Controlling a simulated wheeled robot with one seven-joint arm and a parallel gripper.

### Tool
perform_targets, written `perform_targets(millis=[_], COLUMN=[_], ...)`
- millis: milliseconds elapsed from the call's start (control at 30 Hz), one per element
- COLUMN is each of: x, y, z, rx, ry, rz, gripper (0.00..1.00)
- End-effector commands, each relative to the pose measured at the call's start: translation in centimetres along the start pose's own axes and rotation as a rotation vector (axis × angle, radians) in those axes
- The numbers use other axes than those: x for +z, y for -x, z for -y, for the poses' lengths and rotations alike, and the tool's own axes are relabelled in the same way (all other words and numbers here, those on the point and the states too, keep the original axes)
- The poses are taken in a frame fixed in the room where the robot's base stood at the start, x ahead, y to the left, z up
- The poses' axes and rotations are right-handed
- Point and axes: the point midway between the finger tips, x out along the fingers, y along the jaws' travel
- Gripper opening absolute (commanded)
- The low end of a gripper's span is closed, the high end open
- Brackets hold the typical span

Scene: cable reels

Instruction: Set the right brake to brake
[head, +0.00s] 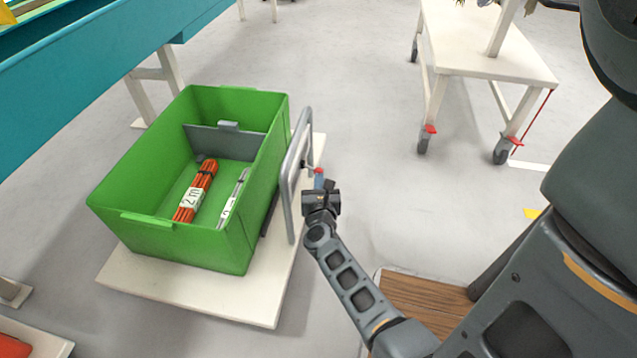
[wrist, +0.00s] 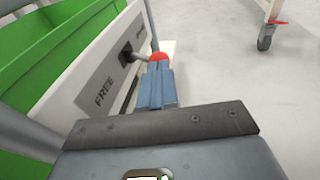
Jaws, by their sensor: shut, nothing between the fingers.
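The brake lever has a red knob (wrist: 158,57) on a grey rod that sticks out to the right from a dark pivot (wrist: 127,53) in the wrist view. The pivot sits on a grey label plate (wrist: 106,85); its near end reads FREE, and the far word is too small to read. My gripper (wrist: 158,72) is shut and empty, its fingertips right at the knob; I cannot tell whether they touch. In the head view my gripper (head: 321,184) is beside the cart's grey handle (head: 289,190), with the red knob (head: 319,172) just beyond its tips.
A green crate (head: 165,238) stands on a white cart base (head: 200,290), with an orange cable bundle (head: 198,182) and a white bundle (head: 234,195) inside. A white wheeled table (head: 490,55) stands at the upper right. The floor between is clear. A teal bench (head: 90,75) is at the left.

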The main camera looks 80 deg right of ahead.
Motion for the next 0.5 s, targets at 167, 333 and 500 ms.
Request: perform_targets(millis=[167,333,500], x=[-0.1,0.0,0.2], y=[-0.2,-0.7,-1.6], z=[0.3,0.9,1.9], rx=[0.048,0.056,0.054], ry=[0.009,0.009,0.01], rz=[0.001,0.002,0.004], gripper=[0.0,0.0,0.0])
